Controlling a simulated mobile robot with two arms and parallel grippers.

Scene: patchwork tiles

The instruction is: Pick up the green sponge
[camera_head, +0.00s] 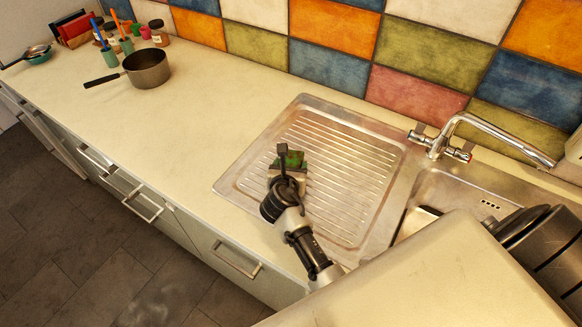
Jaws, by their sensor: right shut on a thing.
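The green sponge (294,158) is at the left part of the ribbed metal drainboard (350,142). My right gripper (287,163) is at the sponge, shut on it. The gripper and its wrist cover much of the sponge, and only its upper part shows. I cannot tell whether the sponge touches the drainboard or is held just above it. My left gripper is not in view.
The sink basin (437,192) and tap (480,127) are right of the drainboard. A dark saucepan (148,68) stands on the counter at the back left, near jars and utensils (120,42). The counter (215,110) between pan and drainboard is clear.

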